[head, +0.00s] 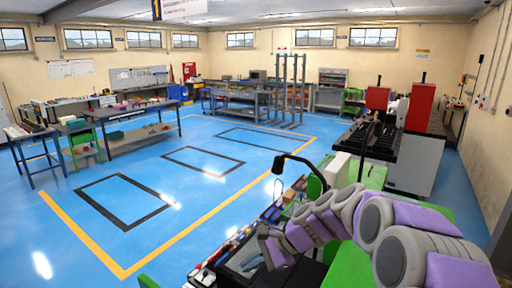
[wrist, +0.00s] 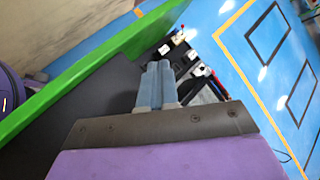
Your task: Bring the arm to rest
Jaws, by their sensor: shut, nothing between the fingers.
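My gripper (wrist: 157,88) shows in the wrist view with its two blue-grey fingers side by side and touching, nothing between them. In the head view my grey and purple arm comes in from the lower right and reaches left over a green-edged bench. My gripper there (head: 273,250) is at the arm's far end, low in the picture, above a dark bench top with small items.
A black desk lamp (head: 300,160) rises from the bench close beside my arm. A machine with red tops (head: 420,105) stands at the right. Workbenches (head: 135,110) line the left. The blue floor (head: 210,190) with yellow and black lines is clear.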

